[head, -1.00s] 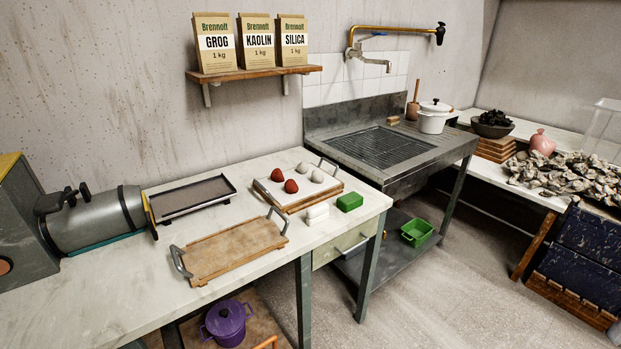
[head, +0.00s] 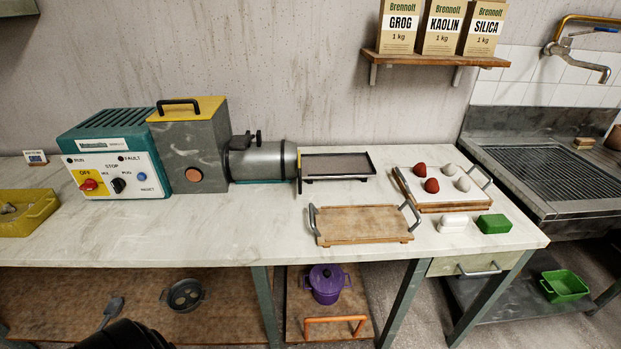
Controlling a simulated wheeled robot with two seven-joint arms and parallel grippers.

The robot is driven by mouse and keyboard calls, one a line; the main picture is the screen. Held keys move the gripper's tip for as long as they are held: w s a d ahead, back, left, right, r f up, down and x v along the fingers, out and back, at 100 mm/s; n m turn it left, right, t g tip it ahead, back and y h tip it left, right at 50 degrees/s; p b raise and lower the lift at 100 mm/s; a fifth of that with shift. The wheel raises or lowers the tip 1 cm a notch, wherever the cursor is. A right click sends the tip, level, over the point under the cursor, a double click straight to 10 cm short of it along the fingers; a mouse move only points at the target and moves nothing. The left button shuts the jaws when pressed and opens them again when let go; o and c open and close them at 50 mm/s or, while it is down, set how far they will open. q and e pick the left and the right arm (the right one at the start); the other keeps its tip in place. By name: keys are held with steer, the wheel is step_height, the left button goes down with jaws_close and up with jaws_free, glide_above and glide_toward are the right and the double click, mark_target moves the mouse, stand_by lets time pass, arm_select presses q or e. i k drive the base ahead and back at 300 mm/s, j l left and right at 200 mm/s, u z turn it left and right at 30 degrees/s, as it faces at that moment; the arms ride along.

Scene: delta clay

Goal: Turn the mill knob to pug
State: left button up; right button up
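The pug mill stands on the counter at the left in the head view. It has a green motor box (head: 110,121), a grey hopper with a yellow top (head: 188,110) and a grey barrel (head: 258,163) pointing right. The white control panel (head: 115,167) on its front carries a black mill knob (head: 118,185), with the word STOP above it and small labels to its left and right. The knob's exact setting is too small to tell. A red switch on yellow marked OFF (head: 88,184) is left of it and a blue button (head: 141,176) right. Neither gripper shows.
A dark rounded part, probably mine, shows at the bottom left edge. A yellow tub (head: 28,221) stands left of the mill. A wooden tray (head: 362,225) and a board with red and pale lumps (head: 440,200) lie to the right. The counter before the panel is clear.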

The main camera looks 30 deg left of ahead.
mark_target(118, 184)
steer(key=u, duration=2.45)
